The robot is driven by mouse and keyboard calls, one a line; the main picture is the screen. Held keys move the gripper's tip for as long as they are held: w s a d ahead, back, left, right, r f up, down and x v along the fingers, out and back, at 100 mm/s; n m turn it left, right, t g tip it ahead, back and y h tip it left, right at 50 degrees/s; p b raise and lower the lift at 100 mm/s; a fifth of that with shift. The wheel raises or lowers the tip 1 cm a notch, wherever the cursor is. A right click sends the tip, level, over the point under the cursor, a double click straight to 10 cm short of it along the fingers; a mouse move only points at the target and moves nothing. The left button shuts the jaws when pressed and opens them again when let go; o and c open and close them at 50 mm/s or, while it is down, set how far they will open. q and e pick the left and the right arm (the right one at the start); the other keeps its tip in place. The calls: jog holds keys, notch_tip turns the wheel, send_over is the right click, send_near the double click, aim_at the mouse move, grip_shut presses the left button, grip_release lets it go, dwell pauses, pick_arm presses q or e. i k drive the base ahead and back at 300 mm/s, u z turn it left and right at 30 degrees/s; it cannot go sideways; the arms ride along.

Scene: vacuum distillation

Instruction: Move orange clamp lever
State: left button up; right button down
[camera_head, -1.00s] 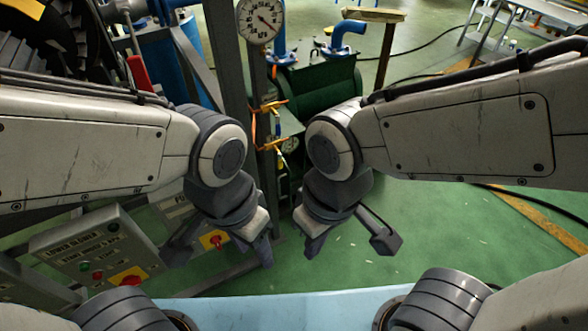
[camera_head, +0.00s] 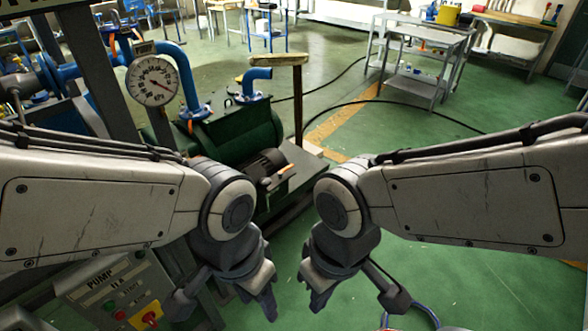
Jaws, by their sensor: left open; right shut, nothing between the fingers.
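The post area below the pressure gauge (camera_head: 152,80) is covered by my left arm. A small orange piece (camera_head: 285,170) shows beside the dark motor, too small to tell what it is. My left gripper (camera_head: 264,302) is open and empty, pointing down over the green floor right of the control box. My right gripper (camera_head: 317,300) is shut with nothing in it, to the right of the left one and apart from it.
The green pump (camera_head: 238,132) with blue pipes stands behind my arms. A pump control box (camera_head: 115,292) with a red knob is at lower left. A wooden-topped stand (camera_head: 272,60) and metal carts (camera_head: 425,55) are further back. Black hoses cross the floor; green floor is clear at right.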

aim_at(281, 173)
jog(key=z, duration=0.5)
jog(key=i, duration=1.7)
jog(key=u, duration=0.95)
jog(key=i, duration=0.3)
jog(key=u, duration=0.35)
